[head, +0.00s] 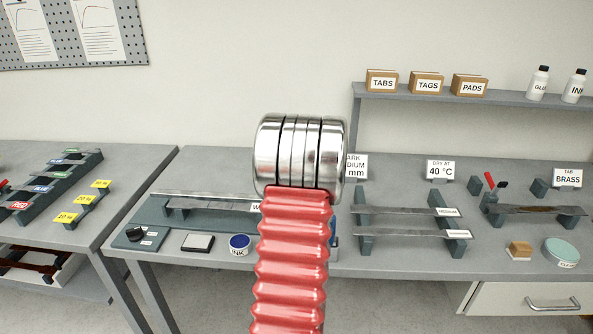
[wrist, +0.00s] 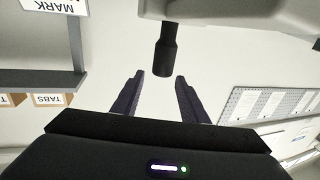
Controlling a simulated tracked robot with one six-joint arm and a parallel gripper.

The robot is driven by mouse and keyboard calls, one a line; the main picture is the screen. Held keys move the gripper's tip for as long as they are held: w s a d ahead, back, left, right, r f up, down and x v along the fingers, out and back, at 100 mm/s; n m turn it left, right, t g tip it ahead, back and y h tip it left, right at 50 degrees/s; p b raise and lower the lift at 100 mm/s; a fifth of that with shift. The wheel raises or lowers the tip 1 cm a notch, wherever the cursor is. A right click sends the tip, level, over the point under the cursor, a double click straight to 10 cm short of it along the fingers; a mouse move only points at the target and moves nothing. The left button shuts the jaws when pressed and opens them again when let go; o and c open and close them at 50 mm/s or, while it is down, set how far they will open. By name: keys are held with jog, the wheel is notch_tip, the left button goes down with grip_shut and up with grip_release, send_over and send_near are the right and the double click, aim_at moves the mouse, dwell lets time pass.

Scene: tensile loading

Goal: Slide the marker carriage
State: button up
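In the wrist view, which looks upside down, my gripper (wrist: 160,76) is open, with its two dark fingers apart. A black cylindrical knob (wrist: 165,55) on a pale grey body shows just past the fingertips, in line with the gap. It looks like the handle of the marker carriage, but I cannot tell for sure. No contact shows. In the head view the blue-grey marking fixture (head: 150,214) lies on the bench with a metal strip (head: 205,204) on it. My red arm and silver joint hide its right part, the carriage and my gripper.
An ink pot (head: 239,245) and a pad (head: 198,243) sit at the bench front. Racks with metal strips (head: 415,212) stand to the right, below a shelf (head: 450,98) with boxes and bottles. The left table holds a rack (head: 50,185) with coloured labels.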

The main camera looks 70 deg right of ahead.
notch_tip(320, 180, up, 7)
jog(key=shift+f, duration=0.2)
dwell(0.7)
